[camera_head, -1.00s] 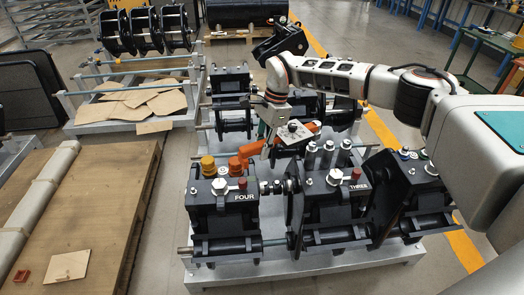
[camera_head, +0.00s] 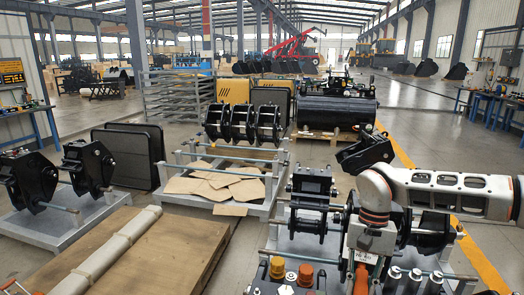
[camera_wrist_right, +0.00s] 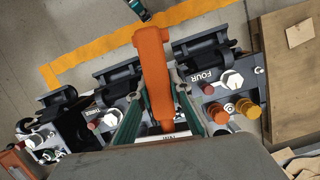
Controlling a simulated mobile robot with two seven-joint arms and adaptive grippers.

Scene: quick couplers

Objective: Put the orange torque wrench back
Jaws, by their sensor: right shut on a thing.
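The orange torque wrench (camera_wrist_right: 152,75) is held in my right gripper (camera_wrist_right: 163,110), whose green fingers close on either side of it. In the wrist view, the thick orange part points away from the gripper, above the couplers. In the head view, only part of the orange wrench (camera_head: 361,277) shows below the gripper, near the bottom edge. The coupler marked FOUR (camera_wrist_right: 208,76) lies just right of the wrench in the wrist view. Whether the wrench touches it I cannot tell.
Yellow and orange caps (camera_head: 305,274) stand left of the wrench, with grey cylinders (camera_head: 413,280) right of it. Black couplers (camera_head: 311,195) stand behind on the rack. A wooden pallet (camera_head: 150,262) lies left, and a rack with cardboard (camera_head: 215,186) stands behind. Clear floor lies between them.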

